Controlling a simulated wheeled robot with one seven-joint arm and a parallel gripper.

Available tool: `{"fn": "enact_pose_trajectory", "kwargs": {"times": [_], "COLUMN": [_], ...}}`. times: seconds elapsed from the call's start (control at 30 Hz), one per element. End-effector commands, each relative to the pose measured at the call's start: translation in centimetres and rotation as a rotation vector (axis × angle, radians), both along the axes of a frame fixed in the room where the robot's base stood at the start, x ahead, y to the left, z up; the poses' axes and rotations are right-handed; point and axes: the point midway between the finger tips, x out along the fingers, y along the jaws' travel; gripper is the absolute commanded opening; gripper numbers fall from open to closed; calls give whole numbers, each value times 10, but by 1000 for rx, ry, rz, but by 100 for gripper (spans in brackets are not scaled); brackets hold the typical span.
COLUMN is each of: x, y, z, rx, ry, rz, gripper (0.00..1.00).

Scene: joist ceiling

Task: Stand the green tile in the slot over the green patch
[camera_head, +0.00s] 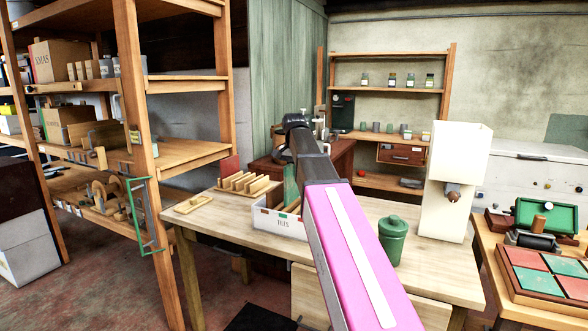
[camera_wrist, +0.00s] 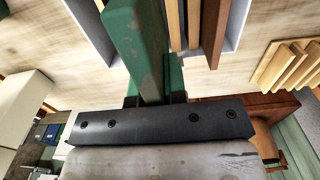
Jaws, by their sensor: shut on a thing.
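My gripper (camera_wrist: 155,93) is shut on a green tile (camera_wrist: 138,45), which points away from the jaws in the wrist view. In the head view the green tile (camera_head: 290,184) hangs upright, partly hidden by my arm, over or in the white box (camera_head: 279,223); I cannot tell whether its lower edge is inside. The box is lettered on its front and holds wooden and reddish-brown tiles. A wooden slotted rack (camera_head: 244,183) stands left of the box, and shows at the right in the wrist view (camera_wrist: 284,68). No green patch can be made out on the rack.
A red tile (camera_head: 229,169) stands by the rack. A small wooden piece (camera_head: 194,204) lies at the table's left. A lidded green canister (camera_head: 392,242) and a white machine (camera_head: 457,180) stand to the right. A wooden shelf unit (camera_head: 180,155) rises left of the table.

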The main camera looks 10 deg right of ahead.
Motion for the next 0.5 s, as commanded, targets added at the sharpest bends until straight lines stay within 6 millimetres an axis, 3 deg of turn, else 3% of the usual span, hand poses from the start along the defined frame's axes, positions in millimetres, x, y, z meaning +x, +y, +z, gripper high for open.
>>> {"fn": "enact_pose_trajectory", "kwargs": {"times": [0.5], "x": [0], "y": [0], "z": [-4], "rx": [0], "ry": [0], "rz": [0], "gripper": [0]}}
